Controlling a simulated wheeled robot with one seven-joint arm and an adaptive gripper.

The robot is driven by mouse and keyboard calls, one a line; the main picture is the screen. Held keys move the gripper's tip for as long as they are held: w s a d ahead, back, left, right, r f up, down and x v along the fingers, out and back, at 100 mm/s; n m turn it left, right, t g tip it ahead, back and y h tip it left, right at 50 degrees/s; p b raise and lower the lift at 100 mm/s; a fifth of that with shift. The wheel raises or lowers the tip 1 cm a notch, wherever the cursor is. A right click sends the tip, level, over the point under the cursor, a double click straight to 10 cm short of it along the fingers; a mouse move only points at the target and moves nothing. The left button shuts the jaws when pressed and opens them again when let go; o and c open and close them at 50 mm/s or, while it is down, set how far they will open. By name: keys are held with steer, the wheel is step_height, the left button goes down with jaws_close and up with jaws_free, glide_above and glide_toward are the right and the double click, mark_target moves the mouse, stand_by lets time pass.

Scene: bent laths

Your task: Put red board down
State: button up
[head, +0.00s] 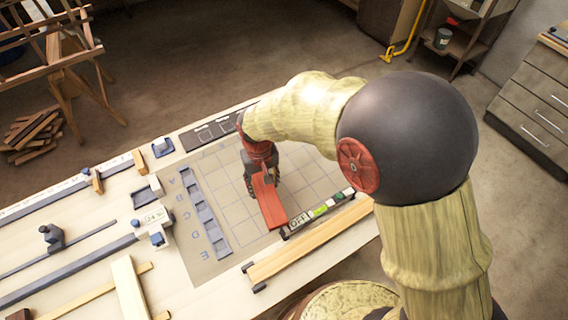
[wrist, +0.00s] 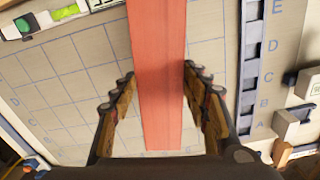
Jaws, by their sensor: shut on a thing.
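The red board (head: 268,200) is a short flat lath over the gridded mat (head: 228,165) on the workbench. In the wrist view the red board (wrist: 158,75) runs from the top edge down between the fingers. My gripper (head: 262,178) is at the board's far end in the head view and points down. In the wrist view my gripper (wrist: 158,95) has one finger on each side of the board and is shut on it. I cannot tell whether the board touches the mat. My arm hides part of the bench.
A level with a green vial (head: 320,210) lies near the board's front end, beside a long wooden strip (head: 310,243). A lettered slotted strip (head: 205,215) is left of the board. Clamps, rails and a pale lath (head: 129,288) occupy the bench's left. Gridded mat around the board is clear.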

steer(key=s+a+r+n+p, duration=0.1)
steer(key=s+a+n, duration=0.1)
steer(key=s+a, duration=0.7)
steer(key=b, duration=0.2)
glide_above(248, 195)
steer(key=f, duration=0.5)
steer(key=s+f, duration=0.1)
steer(key=f, duration=0.2)
steer(key=shift+f, duration=0.3)
steer(key=shift+w+f, duration=0.3)
steer(key=shift+f, duration=0.05)
steer(key=shift+w+d+f+b, duration=0.15)
steer(key=shift+f+b, duration=0.1)
steer(key=shift+f, duration=0.6)
steer(key=shift+w+a+f+b, duration=0.1)
steer(key=shift+f+b, duration=0.1)
steer(key=shift+f, duration=0.65)
steer(key=shift+f, duration=0.2)
steer(key=o, duration=1.4)
